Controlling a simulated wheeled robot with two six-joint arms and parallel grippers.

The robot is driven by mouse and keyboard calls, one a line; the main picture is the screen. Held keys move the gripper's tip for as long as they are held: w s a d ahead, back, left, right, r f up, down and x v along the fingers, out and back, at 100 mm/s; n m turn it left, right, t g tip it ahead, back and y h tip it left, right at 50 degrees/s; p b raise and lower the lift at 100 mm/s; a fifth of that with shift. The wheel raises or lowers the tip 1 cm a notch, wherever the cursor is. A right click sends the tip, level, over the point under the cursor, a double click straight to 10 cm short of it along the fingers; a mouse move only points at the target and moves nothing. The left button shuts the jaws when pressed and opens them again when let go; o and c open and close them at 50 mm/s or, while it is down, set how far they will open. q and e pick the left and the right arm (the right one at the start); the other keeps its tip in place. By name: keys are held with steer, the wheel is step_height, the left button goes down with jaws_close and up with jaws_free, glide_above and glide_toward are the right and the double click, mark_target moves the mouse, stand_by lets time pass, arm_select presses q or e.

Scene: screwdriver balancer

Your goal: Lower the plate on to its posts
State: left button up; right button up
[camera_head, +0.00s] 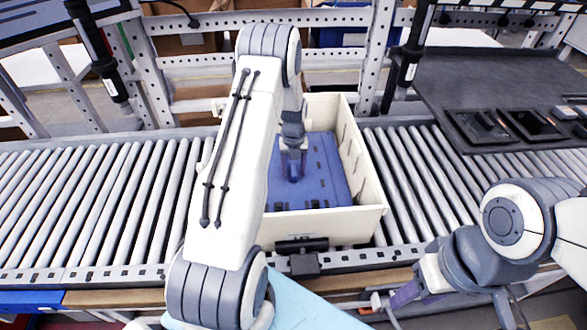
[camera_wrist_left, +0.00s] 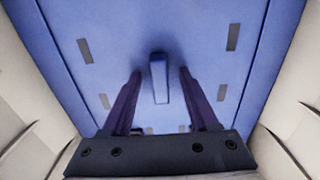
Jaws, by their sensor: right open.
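The blue plate (camera_head: 318,178) lies inside the white crate (camera_head: 362,160) on the roller conveyor. It also fills most of the left wrist view (camera_wrist_left: 105,45), with several dark slots and an upright blue handle (camera_wrist_left: 159,80) in its middle. My left gripper (camera_head: 292,172) points down at the plate's middle. In the left wrist view its purple fingers (camera_wrist_left: 160,95) are apart, one on each side of the handle, with a gap on both sides. The posts are not visible. My right gripper (camera_head: 392,300) is open, in front of the conveyor at the lower right, away from the plate.
Rollers (camera_head: 95,205) lie clear left of the crate, and more rollers (camera_head: 425,190) lie to its right. A dark tray (camera_head: 480,90) with black compartments stands at the upper right. Metal frame posts (camera_head: 375,60) rise behind the conveyor. Crate walls stand close around the plate.

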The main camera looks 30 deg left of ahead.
arm_select(q)
step_height(320, 180, up, 10)
steer(key=b, duration=0.1)
steer(key=shift+r, duration=0.25)
stand_by(0.4)
step_height(320, 180, up, 12)
steer(key=p, duration=0.9)
steer(key=shift+p, duration=0.3)
